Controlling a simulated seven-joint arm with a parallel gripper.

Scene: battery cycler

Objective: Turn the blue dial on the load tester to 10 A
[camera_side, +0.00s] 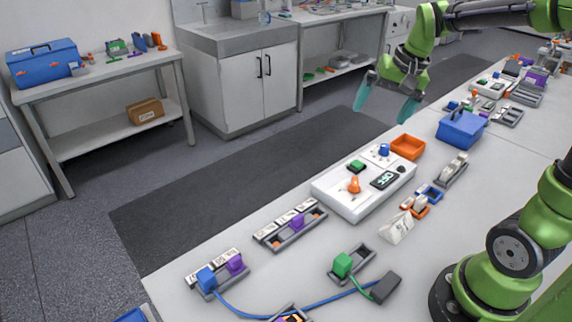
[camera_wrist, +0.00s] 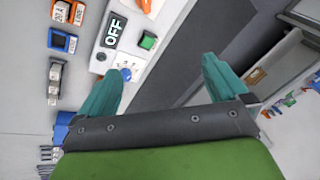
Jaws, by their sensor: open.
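The load tester (camera_side: 345,203) is a white box on the bench with a blue dial (camera_side: 383,150) at its far end, an orange knob (camera_side: 354,185), a green button (camera_side: 356,165) and a dark display (camera_side: 385,179). In the wrist view the blue dial (camera_wrist: 125,74) shows beside the left fingertip, with the green button (camera_wrist: 148,41) and a display reading OFF (camera_wrist: 115,30). My gripper (camera_side: 388,108) is open and empty, with teal fingers, above and beyond the tester. It also shows in the wrist view (camera_wrist: 160,80). The dial's setting is too small to read.
Battery holders with blue, purple and green blocks line the bench, with a blue cable (camera_side: 255,315) at the front. The floor beyond the bench is clear.

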